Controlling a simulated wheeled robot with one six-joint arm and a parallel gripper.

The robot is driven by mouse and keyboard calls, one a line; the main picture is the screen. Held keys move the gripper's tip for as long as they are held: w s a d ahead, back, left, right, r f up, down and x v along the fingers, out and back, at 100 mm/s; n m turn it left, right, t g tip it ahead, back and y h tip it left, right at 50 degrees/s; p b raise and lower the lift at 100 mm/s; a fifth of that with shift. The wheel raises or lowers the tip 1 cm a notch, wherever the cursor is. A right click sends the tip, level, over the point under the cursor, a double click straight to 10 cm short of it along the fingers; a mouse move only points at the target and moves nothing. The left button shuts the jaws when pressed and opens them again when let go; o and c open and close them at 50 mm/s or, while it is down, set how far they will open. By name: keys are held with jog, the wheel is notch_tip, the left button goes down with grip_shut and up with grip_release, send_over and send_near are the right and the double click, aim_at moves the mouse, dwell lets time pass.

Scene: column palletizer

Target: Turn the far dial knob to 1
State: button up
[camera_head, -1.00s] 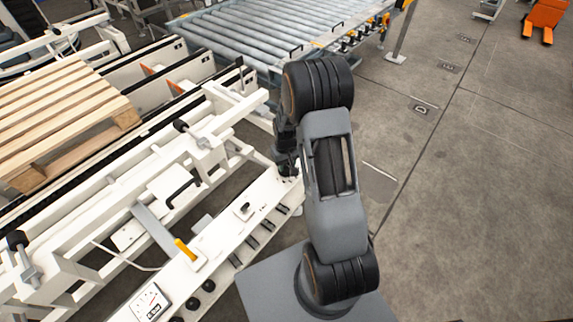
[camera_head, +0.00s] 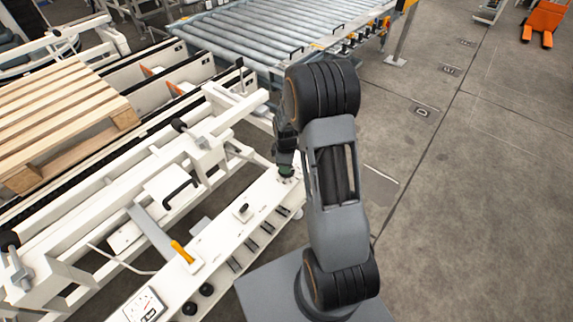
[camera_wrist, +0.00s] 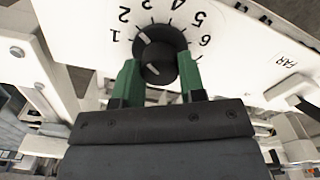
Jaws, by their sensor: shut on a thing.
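The far dial knob (camera_wrist: 158,54) is black and sits on a white panel in the wrist view. Printed numbers 1 to 6 curve around it, with 1 at its left. A white mark on its base points up and left, towards 1 and 2; I cannot tell exactly which. My gripper (camera_wrist: 160,80) has its green fingertips on opposite sides of the knob and is shut on it. In the head view my gripper (camera_head: 286,170) is at the far end of the white panel (camera_head: 222,232), where the knob is hidden.
Along the panel are a small black switch (camera_head: 242,209), an orange-yellow handle (camera_head: 182,252) and a gauge (camera_head: 145,305). A wooden pallet (camera_head: 60,115) lies on the conveyor at left.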

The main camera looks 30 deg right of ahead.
jog(key=n, duration=0.3)
jog(key=shift+n, duration=0.3)
jog(key=shift+n+b, duration=0.45)
jog(key=shift+n, duration=1.25)
jog(key=shift+r, duration=0.1)
jog(key=o, duration=0.9)
notch_tip(320, 180, up, 14)
jog(key=shift+f+p, duration=0.15)
jog(key=shift+p, duration=0.35)
